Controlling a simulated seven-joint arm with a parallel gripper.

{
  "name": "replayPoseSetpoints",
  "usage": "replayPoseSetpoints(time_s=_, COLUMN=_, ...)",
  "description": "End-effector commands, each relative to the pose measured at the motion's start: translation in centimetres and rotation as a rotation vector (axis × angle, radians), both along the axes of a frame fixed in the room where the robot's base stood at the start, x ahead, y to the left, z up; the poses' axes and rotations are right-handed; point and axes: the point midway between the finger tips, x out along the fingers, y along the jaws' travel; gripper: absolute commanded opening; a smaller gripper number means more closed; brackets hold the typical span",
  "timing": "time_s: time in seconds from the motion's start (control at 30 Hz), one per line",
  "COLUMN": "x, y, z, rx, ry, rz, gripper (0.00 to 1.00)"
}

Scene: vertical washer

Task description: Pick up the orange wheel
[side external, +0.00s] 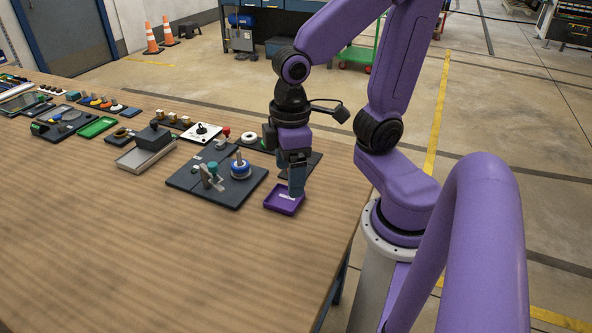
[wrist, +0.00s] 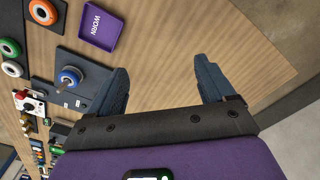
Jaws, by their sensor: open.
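The orange wheel (wrist: 43,11) is a ring with a light centre, at the top left of the wrist view, on a dark board. I cannot make it out in the side view, where my arm covers part of that area. My gripper (wrist: 162,66) is open, with bare wood between its fingers and nothing held. The wheel lies well to the left of the fingers in the wrist view. In the side view my gripper (side external: 296,190) points down, appearing over or just behind the purple tray.
A purple tray (wrist: 98,25) marked WORN looks empty. A blue wheel (wrist: 69,77) sits on a spindle on a dark plate (side external: 190,182). A green ring (wrist: 10,48) and a white ring (wrist: 13,69) lie near the orange wheel. The front of the wooden table (side external: 150,260) is clear.

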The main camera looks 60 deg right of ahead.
Motion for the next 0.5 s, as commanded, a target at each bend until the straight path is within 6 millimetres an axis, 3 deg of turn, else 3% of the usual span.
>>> replayPoseSetpoints(time_s=0.2, x=4.2, y=-1.3, z=0.1, rx=-0.001, ry=0.004, rz=-0.277, gripper=0.82)
replayPoseSetpoints(time_s=0.5, x=8.9, y=-4.1, z=0.2, rx=-0.002, ry=0.009, rz=-0.650, gripper=0.82)
